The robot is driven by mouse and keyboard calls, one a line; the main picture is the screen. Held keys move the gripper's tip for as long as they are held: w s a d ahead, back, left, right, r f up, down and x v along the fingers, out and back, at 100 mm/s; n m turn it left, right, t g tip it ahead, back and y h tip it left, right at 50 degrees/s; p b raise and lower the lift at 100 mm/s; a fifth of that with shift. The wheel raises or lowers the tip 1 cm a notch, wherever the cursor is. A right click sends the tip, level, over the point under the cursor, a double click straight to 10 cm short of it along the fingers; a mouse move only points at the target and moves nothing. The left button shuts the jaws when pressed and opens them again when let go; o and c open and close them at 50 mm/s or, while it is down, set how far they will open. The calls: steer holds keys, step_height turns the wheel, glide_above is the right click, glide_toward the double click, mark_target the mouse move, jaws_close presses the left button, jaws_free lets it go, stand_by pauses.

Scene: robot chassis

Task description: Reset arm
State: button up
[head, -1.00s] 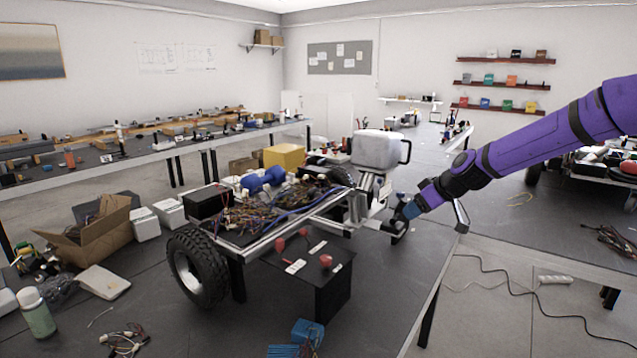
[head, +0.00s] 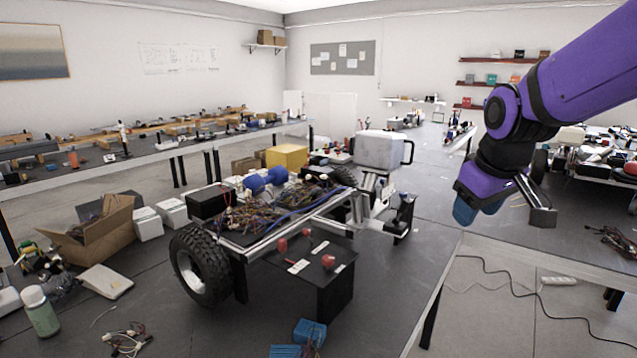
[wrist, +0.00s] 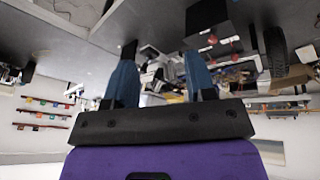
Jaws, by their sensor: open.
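My purple arm reaches in from the upper right in the head view. My gripper (head: 468,212) hangs at its end, to the right of the robot chassis and apart from it. In the wrist view, the two blue fingers of my gripper (wrist: 160,80) stand wide apart with nothing between them. The robot chassis (head: 285,215) stands on the dark table, with a black wheel (head: 200,265), loose wiring and blue parts on top. A white box-like part with a black handle (head: 378,150) sits at its right end.
A small black stand with red knobs (head: 330,285) is in front of the chassis. An open cardboard box (head: 95,230) and a green bottle (head: 40,312) are at the left. Another wheeled chassis (head: 600,165) is at the right. The table's edge runs below my gripper.

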steer(key=s+d+r+m, duration=0.1)
steer(key=s+d+m, duration=0.1)
steer(key=s, duration=0.7)
steer(key=s+d+r+m, duration=0.2)
steer(key=s, duration=0.8)
steer(key=shift+m+t, duration=0.3)
steer(key=shift+t, duration=0.1)
